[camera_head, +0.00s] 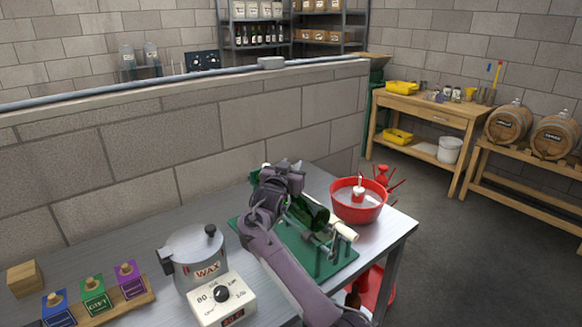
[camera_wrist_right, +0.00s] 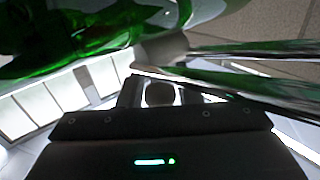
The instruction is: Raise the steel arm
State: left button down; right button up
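A green bottle (camera_head: 308,210) lies in a cradle on a green base (camera_head: 342,262) on the steel bench. My right gripper (camera_head: 280,178) is over the left end of this fixture and hides part of it. In the right wrist view, green glass (camera_wrist_right: 80,35) fills the upper left, and bright steel rods (camera_wrist_right: 250,78) run from near the middle to the right edge. I take the rods for the steel arm. The dark gripper body fills the bottom of that view. Whether the fingers are closed on the rods is not clear. My left gripper is not in view.
A red basin (camera_head: 366,212) stands right of the fixture, near a red spiked stand (camera_head: 383,174). A wax pot (camera_head: 193,256) and its dial box (camera_head: 222,298) stand at the front left. Coloured blocks sit on a wooden rack (camera_head: 105,307). A block wall (camera_head: 200,145) closes the bench's back.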

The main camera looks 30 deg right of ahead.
grip_shut()
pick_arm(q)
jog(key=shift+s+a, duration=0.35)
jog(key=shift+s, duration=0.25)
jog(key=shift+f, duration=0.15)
pick_arm(e)
jog(key=shift+a+r, duration=0.1)
jog(key=shift+a, duration=0.05)
